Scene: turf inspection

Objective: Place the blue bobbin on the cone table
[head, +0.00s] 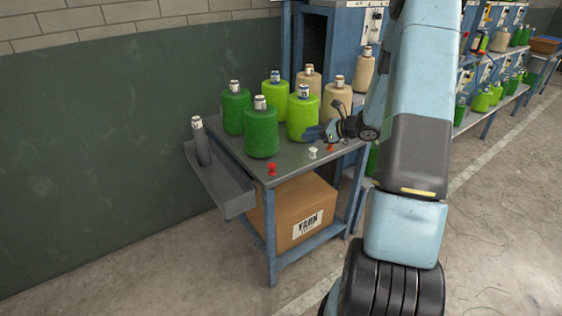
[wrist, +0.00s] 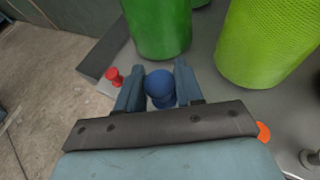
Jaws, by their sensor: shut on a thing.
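The blue bobbin (wrist: 160,84) sits between the two fingers of my gripper (wrist: 158,88) in the wrist view. My gripper is shut on it, with its rounded blue top showing. In the head view my gripper (head: 318,133) is low over the front part of the cone table (head: 236,148), just in front of a lime cone. I cannot make out the bobbin there. The cone table has a grey top and blue legs; its top also shows in the wrist view (wrist: 206,74). Whether the bobbin touches the top I cannot tell.
Dark green (head: 261,130), lime (head: 302,112) and beige cones (head: 336,100) stand on the table. Red (head: 271,169) and white bobbins (head: 313,153) are near its front edge. A grey side tray (head: 233,193) holds a grey tube (head: 201,143). A yarn carton (head: 290,215) sits below.

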